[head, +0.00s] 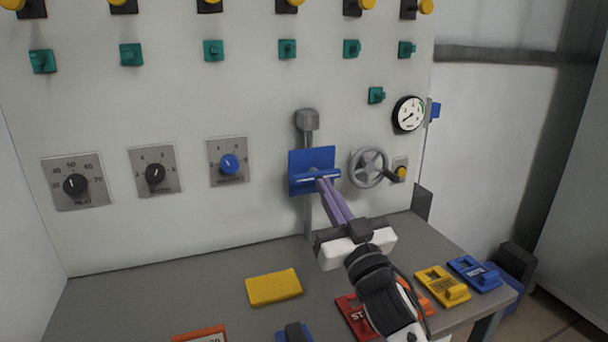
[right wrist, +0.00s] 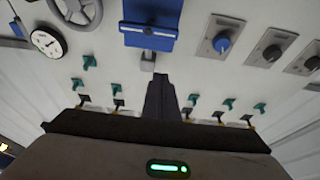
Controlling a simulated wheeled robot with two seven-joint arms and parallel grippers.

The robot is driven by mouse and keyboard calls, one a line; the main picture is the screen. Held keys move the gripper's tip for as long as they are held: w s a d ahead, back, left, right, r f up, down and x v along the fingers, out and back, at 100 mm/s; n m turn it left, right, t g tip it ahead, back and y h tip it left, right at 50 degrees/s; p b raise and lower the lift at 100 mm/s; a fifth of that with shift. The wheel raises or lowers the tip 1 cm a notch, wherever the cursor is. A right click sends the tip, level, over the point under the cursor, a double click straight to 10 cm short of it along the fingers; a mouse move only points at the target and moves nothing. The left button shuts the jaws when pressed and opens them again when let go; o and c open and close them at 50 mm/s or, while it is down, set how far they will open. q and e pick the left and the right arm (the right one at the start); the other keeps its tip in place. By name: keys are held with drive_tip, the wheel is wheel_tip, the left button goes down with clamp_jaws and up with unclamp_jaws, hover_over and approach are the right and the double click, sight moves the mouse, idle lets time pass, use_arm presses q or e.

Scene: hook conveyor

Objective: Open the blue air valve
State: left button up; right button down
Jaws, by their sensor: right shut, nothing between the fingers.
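A blue plate with a light-blue horizontal bar (head: 300,160) is fixed to the grey panel, on a vertical grey pipe with a grey box above. It also shows at the top of the right wrist view (right wrist: 150,12). My right gripper (head: 323,183) is shut and empty, its fingertips at the bar's lower edge in the head view; I cannot tell if they touch. The fingers also show in the right wrist view (right wrist: 157,77). A small blue part (head: 435,110) sits at the panel's right edge beside the gauge. No label shows which blue part is the air valve. My left gripper is out of view.
A grey handwheel (head: 369,167) is close right of the blue plate, below a round gauge (head: 409,114). A blue knob (head: 229,164) is to the left. The bench (head: 200,284) below carries a yellow block (head: 273,288) and coloured tagged blocks (head: 474,273).

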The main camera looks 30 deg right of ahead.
wheel_tip(320, 180, up, 4)
drive_tip(key=f+p, duration=0.1)
drive_tip(key=p, duration=0.1)
hover_over(317, 176)
drive_tip(key=s+a, duration=0.2)
drive_tip(key=a, duration=0.1)
drive_tip(key=shift+a+f+b, duration=0.2)
drive_tip(key=shift+f+b, duration=0.6)
drive_tip(key=shift+f, duration=1.15)
drive_tip(key=shift+n+y, duration=0.4)
drive_tip(key=shift+n, duration=0.2)
